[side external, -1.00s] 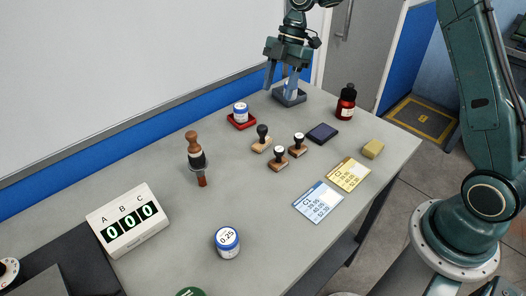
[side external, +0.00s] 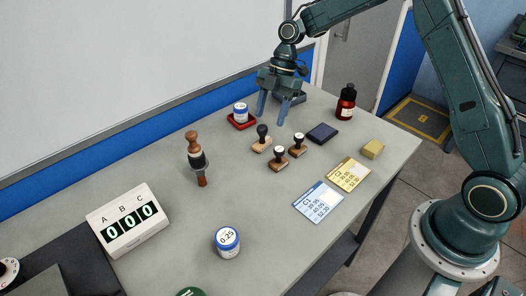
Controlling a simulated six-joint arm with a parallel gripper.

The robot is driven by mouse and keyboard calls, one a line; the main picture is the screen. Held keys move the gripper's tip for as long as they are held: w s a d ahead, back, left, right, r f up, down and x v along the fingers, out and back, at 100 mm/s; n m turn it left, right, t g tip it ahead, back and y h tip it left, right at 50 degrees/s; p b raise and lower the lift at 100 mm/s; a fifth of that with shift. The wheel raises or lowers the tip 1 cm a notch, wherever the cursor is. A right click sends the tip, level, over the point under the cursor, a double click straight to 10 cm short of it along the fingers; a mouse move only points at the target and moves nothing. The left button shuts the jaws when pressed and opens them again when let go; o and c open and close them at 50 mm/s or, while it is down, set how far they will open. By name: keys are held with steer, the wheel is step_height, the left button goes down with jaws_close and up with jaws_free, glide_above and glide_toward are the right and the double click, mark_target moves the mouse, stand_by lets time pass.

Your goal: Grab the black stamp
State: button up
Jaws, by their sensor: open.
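A stamp with an all-black knob and a wooden base, the black stamp (side external: 262,134), stands upright on the grey table in the side external view. Two similar stamps stand just right of it, a front stamp (side external: 278,155) and a right stamp (side external: 298,143); both have dark handles with pale tops. My gripper (side external: 272,118) points down with its blue-grey fingers apart and nothing between them. In the picture its fingertips are just above and behind the black stamp, apart from it.
A dark ink pad (side external: 323,132), a dark red bottle (side external: 346,102), a yellow block (side external: 373,149) and price cards (side external: 318,202) lie to the right.

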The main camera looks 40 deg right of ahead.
mark_target(264, 136)
steer(key=shift+x, duration=1.15)
steer(key=shift+f, duration=0.15)
steer(key=shift+x, duration=2.5)
steer(key=shift+w+d, duration=0.1)
steer(key=shift+w, duration=0.1)
steer(key=c, duration=1.1)
